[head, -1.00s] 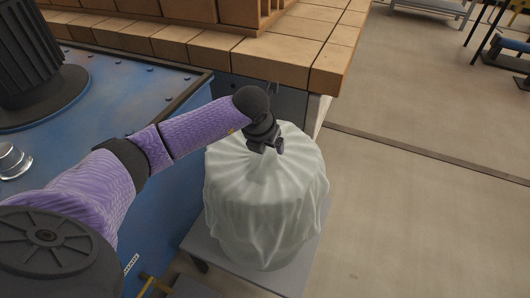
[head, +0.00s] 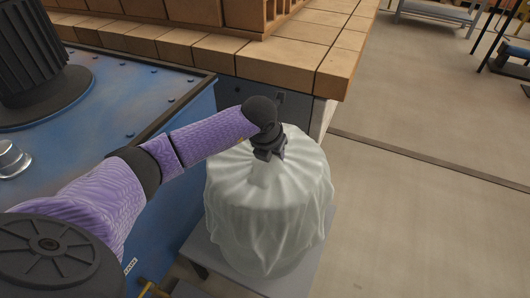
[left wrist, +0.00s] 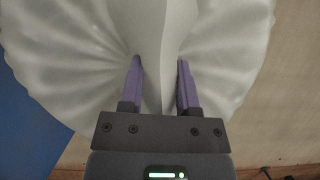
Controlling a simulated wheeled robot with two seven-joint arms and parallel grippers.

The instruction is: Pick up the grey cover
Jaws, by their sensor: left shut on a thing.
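The grey cover (head: 267,205) is a pale cloth draped with folds over a rounded, drum-like thing, which it hides. My left gripper (head: 268,156) is at the top of the cover, near its middle. In the left wrist view, the left gripper (left wrist: 158,82) has its two purple fingers on either side of a raised fold of the cover (left wrist: 85,65), shut on it. Folds spread out from the pinched spot. My right gripper is in neither view.
The covered thing stands on a low grey table (head: 305,270). A blue machine (head: 125,85) with a bolted top is at the left. A ledge of tan bricks (head: 280,62) runs behind. The floor (head: 430,220) at the right is clear.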

